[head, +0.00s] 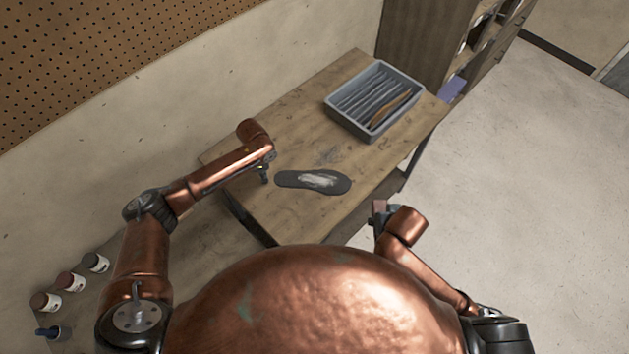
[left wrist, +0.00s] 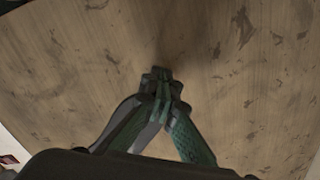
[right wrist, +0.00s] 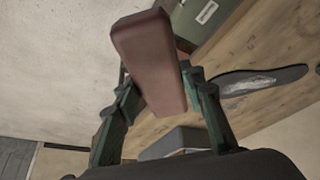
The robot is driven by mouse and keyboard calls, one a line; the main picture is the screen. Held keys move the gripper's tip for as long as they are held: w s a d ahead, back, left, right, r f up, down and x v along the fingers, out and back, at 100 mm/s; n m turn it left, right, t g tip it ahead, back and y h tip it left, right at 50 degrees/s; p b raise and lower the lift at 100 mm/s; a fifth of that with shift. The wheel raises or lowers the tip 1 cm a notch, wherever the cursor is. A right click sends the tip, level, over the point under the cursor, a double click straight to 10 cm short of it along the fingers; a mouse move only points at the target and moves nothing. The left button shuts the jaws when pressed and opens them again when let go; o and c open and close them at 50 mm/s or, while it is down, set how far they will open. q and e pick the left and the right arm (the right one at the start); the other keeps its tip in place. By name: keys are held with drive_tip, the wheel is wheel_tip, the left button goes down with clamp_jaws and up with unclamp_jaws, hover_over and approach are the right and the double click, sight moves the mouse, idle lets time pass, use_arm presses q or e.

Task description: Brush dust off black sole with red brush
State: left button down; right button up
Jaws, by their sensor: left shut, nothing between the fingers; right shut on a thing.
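The black sole (head: 313,181) lies flat on the wooden table, with a pale dust patch (head: 318,180) on its middle. It also shows at the right of the right wrist view (right wrist: 262,80). My left gripper (head: 264,176) is just left of the sole, above the table. Its fingertips (left wrist: 161,75) are shut together with nothing between them. My right gripper (head: 380,212) is off the table's near right edge, apart from the sole. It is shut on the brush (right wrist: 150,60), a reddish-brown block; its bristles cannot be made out.
A grey ribbed tray (head: 340,112) holding dark strips and a brown piece stands at the table's (head: 285,120) far end. A shelf unit (head: 425,40) is beyond. Several small jars (head: 70,281) stand at lower left. The tabletop around the sole is mostly clear.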

use_arm(q)
drive_tip(key=shift+f, duration=0.45)
use_arm(e)
drive_tip(key=shift+f, duration=0.1)
